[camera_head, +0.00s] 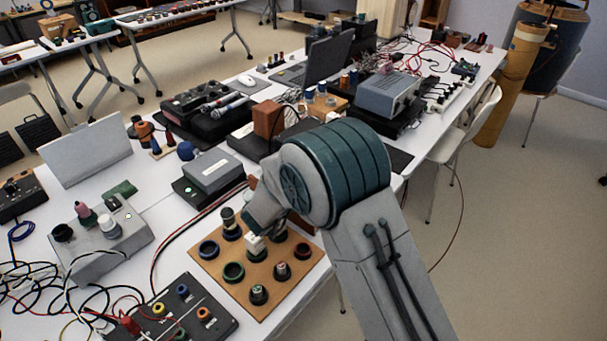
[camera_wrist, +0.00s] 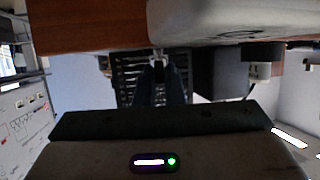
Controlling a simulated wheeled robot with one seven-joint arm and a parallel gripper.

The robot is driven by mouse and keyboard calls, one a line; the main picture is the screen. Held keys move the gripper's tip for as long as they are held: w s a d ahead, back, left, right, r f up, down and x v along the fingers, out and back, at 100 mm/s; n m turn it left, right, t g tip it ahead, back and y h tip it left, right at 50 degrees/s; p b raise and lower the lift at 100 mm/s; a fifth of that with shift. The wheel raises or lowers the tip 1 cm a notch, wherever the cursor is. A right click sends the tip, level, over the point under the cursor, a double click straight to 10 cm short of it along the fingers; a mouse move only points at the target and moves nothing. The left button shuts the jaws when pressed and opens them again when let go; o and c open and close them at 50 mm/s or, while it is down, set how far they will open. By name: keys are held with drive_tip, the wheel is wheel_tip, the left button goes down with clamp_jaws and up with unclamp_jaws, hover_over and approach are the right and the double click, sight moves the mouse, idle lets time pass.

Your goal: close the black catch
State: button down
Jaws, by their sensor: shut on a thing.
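My gripper (camera_wrist: 159,75) is seen from behind in the wrist view, its two dark fingers close together. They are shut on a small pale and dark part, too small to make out. I cannot tell whether this part is the black catch, and no catch shows clearly elsewhere. In the head view my arm reaches down over a brown wooden board (camera_head: 262,307) with several round knobs and rings. The arm's end hides part of the board and whatever is behind it.
A grey box (camera_head: 212,170) on a black base stands left of my arm. A black panel with coloured sockets (camera_head: 206,327) lies at the front. A grey unit with knobs (camera_head: 98,252) and loose cables are further left. The white table is crowded.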

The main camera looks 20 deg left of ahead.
drive_tip(key=shift+a+r+m+g+h+p, duration=0.1)
drive_tip(key=shift+m+g+h+p, duration=0.05)
drive_tip(key=shift+m+h+p, duration=0.55)
drive_tip(key=shift+a+m+g+h+p, duration=0.1)
drive_tip(key=shift+m+g+h+p, duration=0.05)
drive_tip(key=shift+m+h+p, duration=0.55)
drive_tip(key=shift+w+h, duration=0.1)
drive_tip(key=shift+h, duration=0.2)
drive_tip(key=c, duration=1.5)
unclamp_jaws()
